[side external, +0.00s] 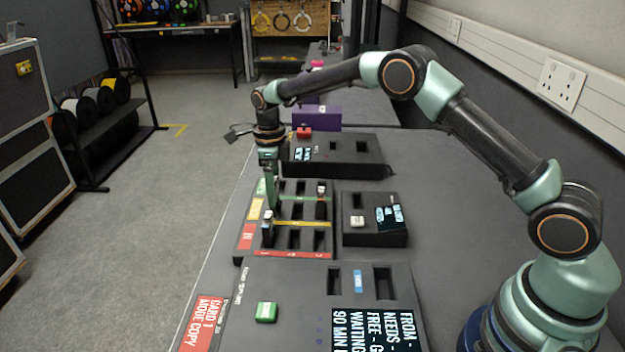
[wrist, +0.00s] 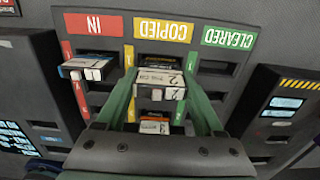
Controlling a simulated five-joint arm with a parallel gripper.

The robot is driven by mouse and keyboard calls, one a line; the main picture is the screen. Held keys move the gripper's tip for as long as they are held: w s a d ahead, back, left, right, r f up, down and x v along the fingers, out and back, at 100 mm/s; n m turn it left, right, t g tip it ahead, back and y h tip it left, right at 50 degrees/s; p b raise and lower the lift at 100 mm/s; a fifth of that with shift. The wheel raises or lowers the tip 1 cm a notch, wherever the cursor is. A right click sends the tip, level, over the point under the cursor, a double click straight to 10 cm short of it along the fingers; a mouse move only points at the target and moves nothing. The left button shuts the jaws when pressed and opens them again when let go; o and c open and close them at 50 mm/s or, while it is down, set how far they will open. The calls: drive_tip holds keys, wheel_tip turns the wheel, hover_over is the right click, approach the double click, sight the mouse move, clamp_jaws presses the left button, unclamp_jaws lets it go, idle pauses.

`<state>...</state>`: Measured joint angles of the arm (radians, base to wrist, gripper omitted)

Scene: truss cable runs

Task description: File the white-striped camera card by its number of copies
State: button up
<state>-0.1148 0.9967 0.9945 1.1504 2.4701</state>
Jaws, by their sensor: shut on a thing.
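My gripper (side external: 271,203) is shut on a dark camera card with a pale label marked 2 (wrist: 160,86), seen between the fingers in the wrist view. It is over the COPIED column of the slotted rack (wrist: 218,82), at the slot nearest the yellow COPIED label (wrist: 163,30). I cannot tell how deep the card sits in the slot. The fingers hide much of the card in the side view. Another card (wrist: 86,68) with a blue edge stands in the IN column, and an orange-marked card (wrist: 154,127) stands farther down the COPIED column.
A block with a small screen (side external: 375,232) stands right of the rack, and a longer slotted block (side external: 350,170) lies behind it. A front block holds a green piece (side external: 266,312), a blue-labelled piece (side external: 358,281) and a text screen (side external: 375,330). Other rack slots are empty.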

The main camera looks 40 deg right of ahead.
drive_tip(key=shift+f, duration=1.15)
idle(1.5)
drive_tip(key=o, duration=1.5)
drive_tip(key=shift+o, duration=0.2)
drive_tip(key=shift+r, duration=3.8)
